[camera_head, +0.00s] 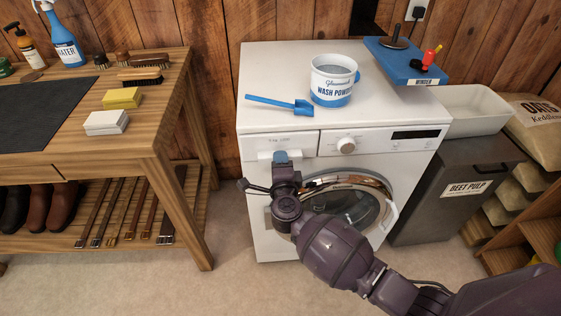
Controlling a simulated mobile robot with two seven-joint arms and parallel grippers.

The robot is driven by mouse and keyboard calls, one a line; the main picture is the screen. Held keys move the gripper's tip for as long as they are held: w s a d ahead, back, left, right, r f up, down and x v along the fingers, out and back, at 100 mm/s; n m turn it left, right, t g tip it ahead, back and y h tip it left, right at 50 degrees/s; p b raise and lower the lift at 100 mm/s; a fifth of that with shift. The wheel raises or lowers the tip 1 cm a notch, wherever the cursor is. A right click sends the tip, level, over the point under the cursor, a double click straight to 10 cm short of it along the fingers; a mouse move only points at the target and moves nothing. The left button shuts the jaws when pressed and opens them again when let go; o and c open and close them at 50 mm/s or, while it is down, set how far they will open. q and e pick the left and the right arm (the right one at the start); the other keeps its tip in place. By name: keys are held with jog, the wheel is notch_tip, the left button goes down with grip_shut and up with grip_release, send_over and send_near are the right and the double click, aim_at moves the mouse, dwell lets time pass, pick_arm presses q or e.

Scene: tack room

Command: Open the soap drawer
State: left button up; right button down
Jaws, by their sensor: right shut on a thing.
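The white washing machine (262,220) stands against the wooden wall. Its soap drawer (255,144) is at the upper left of the front, left of the round knob. The drawer front looks about flush with the panel; any small gap is hard to tell. My right gripper (281,158) is at the lower middle of the drawer front, shut on the drawer's handle. The fingertips and wrist hide most of the handle. My left gripper is not in view.
A wash powder tub (333,82) and a blue scoop (284,104) stand and lie on the machine top. The round door (352,205) sits below, partly behind my right arm. A wooden bench (165,125) is left; a grey beet pulp bin (452,190) is right.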

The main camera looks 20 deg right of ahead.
pick_arm(q)
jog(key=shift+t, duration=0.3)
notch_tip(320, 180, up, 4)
jog(key=p, duration=0.4)
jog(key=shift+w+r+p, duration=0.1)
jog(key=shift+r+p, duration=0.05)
jog(key=shift+p, duration=0.15)
pick_arm(e)
jog(key=v, duration=1.9)
jog(key=shift+s+f, duration=0.15)
jog(key=shift+f, duration=0.1)
jog(key=c, duration=1.3)
grip_release()
jog(key=o, duration=0.3)
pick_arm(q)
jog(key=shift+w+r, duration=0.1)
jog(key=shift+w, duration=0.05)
pick_arm(e)
jog(key=shift+r, duration=0.1)
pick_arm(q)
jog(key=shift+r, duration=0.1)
